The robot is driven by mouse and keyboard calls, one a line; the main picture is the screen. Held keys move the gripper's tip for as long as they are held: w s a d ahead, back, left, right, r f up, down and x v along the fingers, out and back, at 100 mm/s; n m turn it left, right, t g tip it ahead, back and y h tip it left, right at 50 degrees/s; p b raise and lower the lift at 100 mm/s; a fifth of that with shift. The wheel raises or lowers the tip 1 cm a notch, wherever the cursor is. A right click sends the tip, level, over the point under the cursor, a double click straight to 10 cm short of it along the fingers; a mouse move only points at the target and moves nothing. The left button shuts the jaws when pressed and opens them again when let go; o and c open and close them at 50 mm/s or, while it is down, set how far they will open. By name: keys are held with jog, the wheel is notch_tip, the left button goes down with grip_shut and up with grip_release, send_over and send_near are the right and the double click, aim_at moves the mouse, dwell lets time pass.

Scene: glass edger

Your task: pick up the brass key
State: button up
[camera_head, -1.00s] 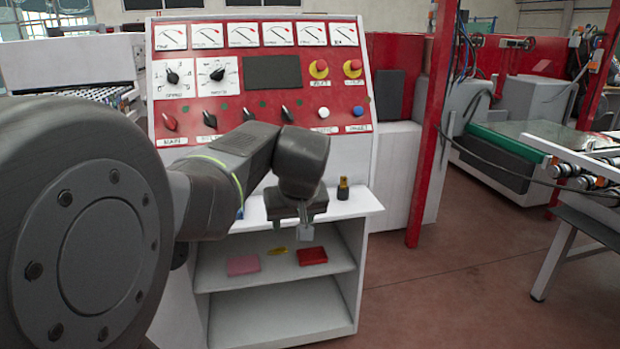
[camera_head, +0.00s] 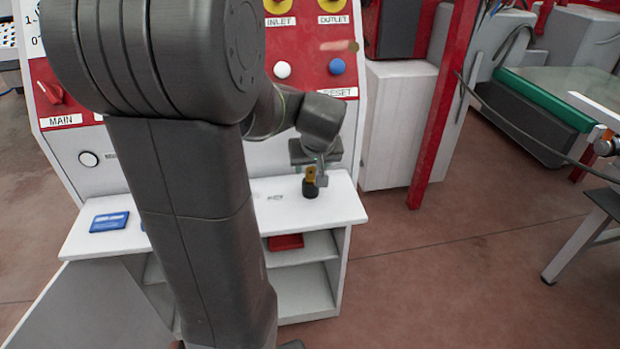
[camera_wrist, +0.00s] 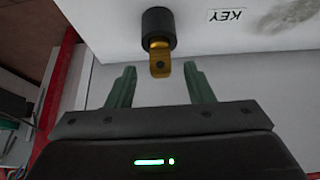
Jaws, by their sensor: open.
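The brass key (camera_head: 310,173) stands upright in a black round holder (camera_head: 310,189) on the white ledge of the control console. In the wrist view the key's head (camera_wrist: 160,62) with its hole points toward my gripper, and the black holder (camera_wrist: 158,28) is behind it. My gripper (camera_wrist: 160,76) is open, with one greenish finger on each side of the key's near end. I cannot tell whether either finger touches it. In the head view my gripper (camera_head: 318,168) is at the key, partly overlapping it.
A label reading KEY (camera_wrist: 227,15) lies beside the holder. A blue card (camera_head: 109,222) is on the ledge's (camera_head: 345,208) left part. A red object (camera_head: 286,241) sits on the shelf below. The console's red panel (camera_head: 345,66) with buttons rises behind. A red post (camera_head: 446,105) stands to the right.

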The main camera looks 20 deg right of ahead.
aim_at(311, 180)
jog(key=shift+x, duration=1.3)
jog(key=shift+s+a, duration=0.1)
jog(key=shift+s, duration=0.05)
grip_shut()
